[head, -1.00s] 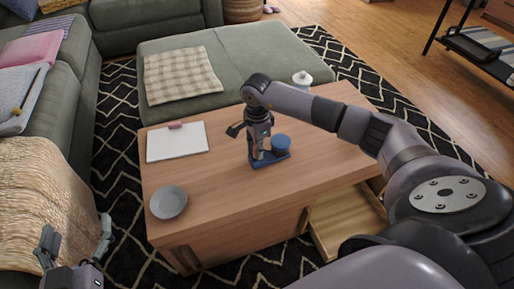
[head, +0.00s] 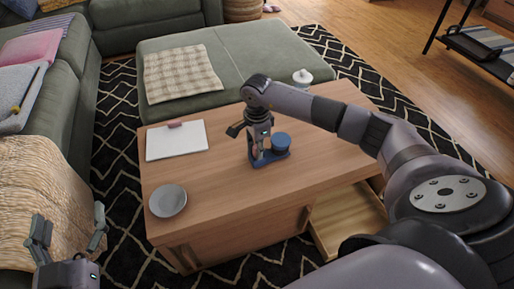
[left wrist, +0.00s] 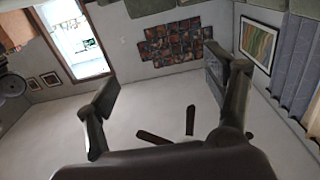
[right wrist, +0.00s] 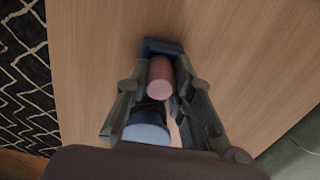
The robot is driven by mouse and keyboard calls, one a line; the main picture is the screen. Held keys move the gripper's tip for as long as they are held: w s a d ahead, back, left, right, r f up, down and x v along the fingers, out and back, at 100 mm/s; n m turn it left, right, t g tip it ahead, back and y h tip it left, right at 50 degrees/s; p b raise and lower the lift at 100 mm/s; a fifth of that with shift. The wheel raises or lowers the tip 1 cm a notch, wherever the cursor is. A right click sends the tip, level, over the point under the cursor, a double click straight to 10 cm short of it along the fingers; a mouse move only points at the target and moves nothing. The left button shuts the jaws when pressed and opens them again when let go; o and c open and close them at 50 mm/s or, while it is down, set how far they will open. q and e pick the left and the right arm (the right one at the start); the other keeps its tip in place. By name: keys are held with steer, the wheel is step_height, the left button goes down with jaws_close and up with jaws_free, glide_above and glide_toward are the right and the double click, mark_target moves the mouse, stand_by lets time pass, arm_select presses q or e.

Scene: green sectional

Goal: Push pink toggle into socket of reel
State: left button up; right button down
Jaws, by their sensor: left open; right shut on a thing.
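The blue reel (head: 281,142) stands on the wooden coffee table, with a flat blue base and a round drum at its right end. My right gripper (head: 257,155) points down over the left part of the base, beside the drum. In the right wrist view, the pink toggle (right wrist: 160,80) is a short cylinder between the fingers of the right gripper (right wrist: 160,64), which is shut on it. The blue base (right wrist: 153,45) shows beyond it. The toggle's lower end and the socket are hidden. My left gripper (head: 68,238) is open and empty, away from the table at lower left.
The tabletop between bowl and reel is clear.

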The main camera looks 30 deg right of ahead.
arm_select(q)
steer(key=shift+r+h, duration=0.3)
steer(key=shift+r, duration=0.05)
arm_select(e)
steer(key=shift+f, duration=0.15)
steer(key=c, duration=1.3)
jaws_free()
arm_select(q)
steer(key=shift+f, duration=0.1)
arm_select(e)
steer(key=shift+r, duration=0.25)
step_height(320, 180, up, 12)
steer(key=shift+f, duration=0.2)
steer(key=shift+a, duration=0.1)
